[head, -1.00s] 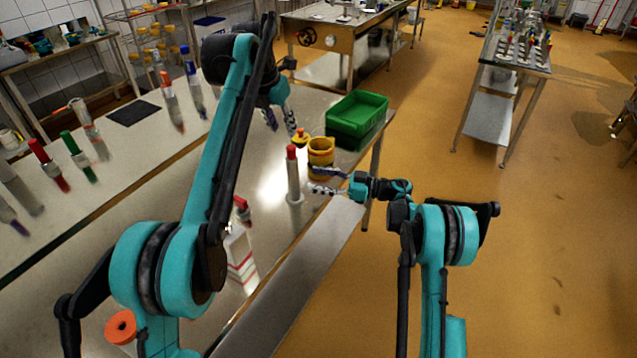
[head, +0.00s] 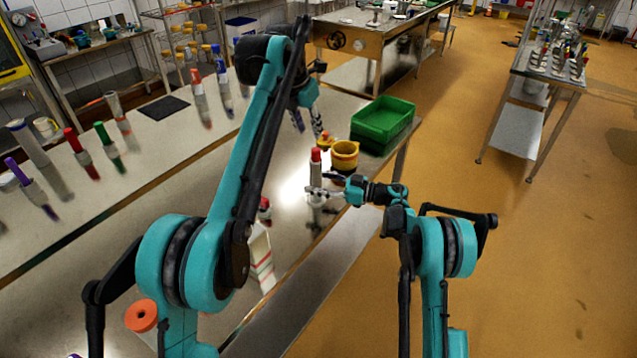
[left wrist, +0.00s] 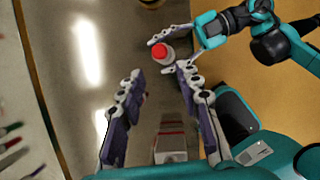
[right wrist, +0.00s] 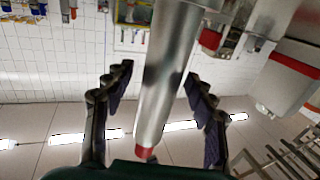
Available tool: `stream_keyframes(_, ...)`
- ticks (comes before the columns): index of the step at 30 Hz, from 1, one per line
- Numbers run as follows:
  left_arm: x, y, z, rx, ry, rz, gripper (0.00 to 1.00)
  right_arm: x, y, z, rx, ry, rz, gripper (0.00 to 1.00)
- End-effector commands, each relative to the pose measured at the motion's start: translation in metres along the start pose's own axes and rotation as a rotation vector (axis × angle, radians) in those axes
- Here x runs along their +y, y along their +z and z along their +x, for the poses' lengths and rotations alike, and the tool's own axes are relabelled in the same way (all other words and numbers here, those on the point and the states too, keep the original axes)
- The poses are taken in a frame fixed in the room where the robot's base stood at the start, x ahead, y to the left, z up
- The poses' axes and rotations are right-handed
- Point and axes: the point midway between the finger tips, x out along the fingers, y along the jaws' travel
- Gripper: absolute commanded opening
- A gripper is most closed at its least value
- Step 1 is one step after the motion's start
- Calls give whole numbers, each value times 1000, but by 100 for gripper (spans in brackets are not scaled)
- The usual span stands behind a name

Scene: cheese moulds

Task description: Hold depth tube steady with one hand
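The depth tube (head: 316,170) is a grey metal cylinder with a red top, standing upright on the steel table. In the left wrist view its red top (left wrist: 161,52) shows from above. My right gripper (head: 316,192) is open, with its fingers on either side of the tube. In the right wrist view the tube (right wrist: 168,70) runs between the spread fingers, with a visible gap on both sides. My left gripper (head: 308,128) is open and empty above the table, beyond the tube. Its spread fingers (left wrist: 160,73) also show in the left wrist view.
A yellow cup (head: 344,154) stands close behind the tube, with a green crate (head: 383,118) beyond it. A red-and-white carton (head: 261,255) stands nearer. Several coloured tubes line the left side. The table's front edge is close to the tube.

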Motion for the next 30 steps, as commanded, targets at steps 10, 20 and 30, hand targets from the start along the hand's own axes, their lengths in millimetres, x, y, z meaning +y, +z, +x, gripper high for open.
stream_keyframes(10,0,0,0,0,0,0,34,0,0,0,0,0,0,0)
stream_keyframes(20,3,-3,0,-77,-25,12,44,0,0,0,0,0,0,0)
stream_keyframes(30,8,-35,1,-366,-56,38,44,0,0,0,0,0,0,0)
